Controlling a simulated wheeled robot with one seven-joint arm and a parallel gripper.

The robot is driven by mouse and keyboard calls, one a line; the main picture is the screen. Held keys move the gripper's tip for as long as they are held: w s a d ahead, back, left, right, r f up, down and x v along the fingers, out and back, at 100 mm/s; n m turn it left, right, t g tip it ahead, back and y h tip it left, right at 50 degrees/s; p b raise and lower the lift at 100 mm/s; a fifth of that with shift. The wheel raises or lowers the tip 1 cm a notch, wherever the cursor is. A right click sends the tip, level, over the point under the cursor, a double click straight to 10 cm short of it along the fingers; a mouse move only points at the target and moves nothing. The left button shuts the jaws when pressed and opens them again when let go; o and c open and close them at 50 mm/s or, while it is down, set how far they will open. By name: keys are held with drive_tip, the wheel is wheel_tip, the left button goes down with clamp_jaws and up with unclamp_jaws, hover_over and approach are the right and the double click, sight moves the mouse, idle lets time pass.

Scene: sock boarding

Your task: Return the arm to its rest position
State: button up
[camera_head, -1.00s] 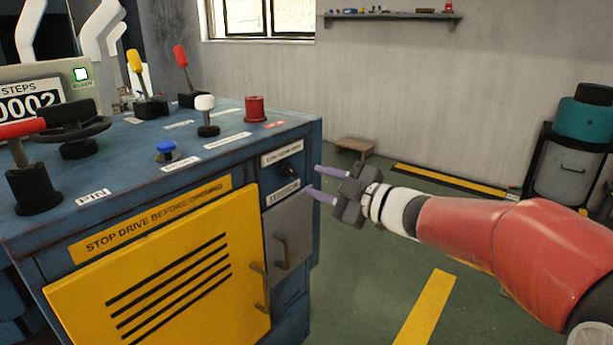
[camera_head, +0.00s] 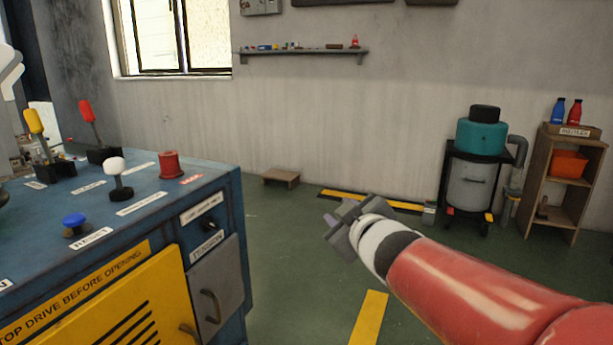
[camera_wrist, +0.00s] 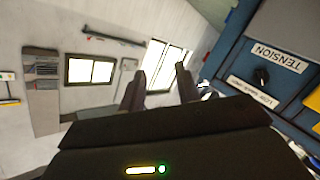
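My red arm (camera_head: 470,295) reaches in from the lower right of the head view. My gripper (camera_head: 338,224) is in the air over the green floor, to the right of the blue machine cabinet (camera_head: 232,215) and apart from it. In the head view the fingers are mostly hidden behind the grey gripper body. In the wrist view the two dark fingers of my gripper (camera_wrist: 160,82) stand apart with nothing between them.
The cabinet carries a grey door (camera_head: 216,283), a yellow panel (camera_head: 130,310), levers and knobs. A low wooden stool (camera_head: 281,178) stands by the wall. A teal-topped canister (camera_head: 481,137) and a wooden shelf (camera_head: 555,205) stand at right.

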drive_tip(key=s+d+f+m+g+h+p, duration=0.3)
drive_tip(key=s+d+m+g+h, duration=0.4)
drive_tip(key=s+d, duration=0.5)
drive_tip(key=s+a+f+m+g+y+p, duration=0.1)
drive_tip(key=s+f, duration=0.2)
drive_tip(key=s, duration=0.3)
drive_tip(key=s+a+f+m+g+y+p, duration=0.1)
drive_tip(key=s+f+m, duration=0.1)
drive_tip(key=s, duration=0.5)
drive_tip(key=shift+s+f+m+g, duration=0.3)
drive_tip(key=shift+f+g, duration=0.1)
drive_tip(key=shift+f, duration=0.05)
drive_tip(key=shift+a, duration=0.1)
